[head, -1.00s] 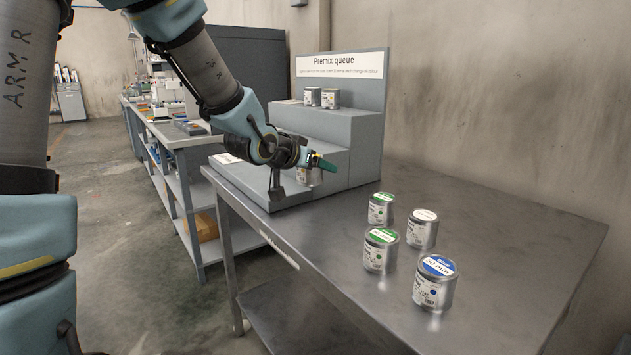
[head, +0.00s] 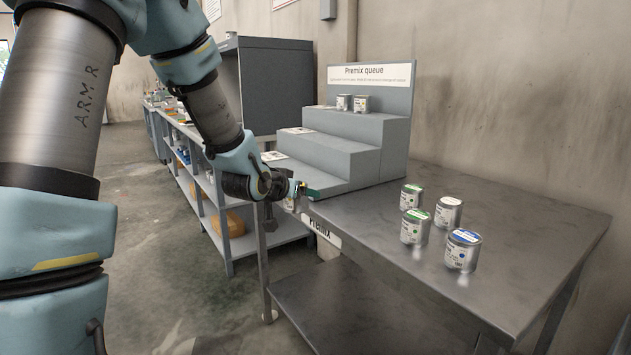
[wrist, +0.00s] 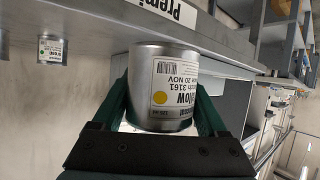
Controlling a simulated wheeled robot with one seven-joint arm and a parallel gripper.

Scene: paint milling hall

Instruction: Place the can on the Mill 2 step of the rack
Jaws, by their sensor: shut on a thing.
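My gripper (head: 303,190) is shut on a silver can with a yellow dot (wrist: 162,90), whose label reads "Yellow" upside down in the wrist view. In the head view the can (head: 291,203) is mostly hidden behind my gripper. It is held just off the table's left edge, near the lowest step. The grey stepped rack (head: 365,163), headed "Premix queue", stands at the table's back left. Two cans (head: 352,103) stand on its top step. The middle and lowest steps look bare apart from cards at their left ends. The step names are too small to read.
Several cans (head: 415,227), with green, white and blue lids, stand on the metal table (head: 510,220) right of the rack. A "Premix" sign (head: 322,231) is on the table's front edge. A long bench (head: 205,150) runs behind on the left. The table's right part is clear.

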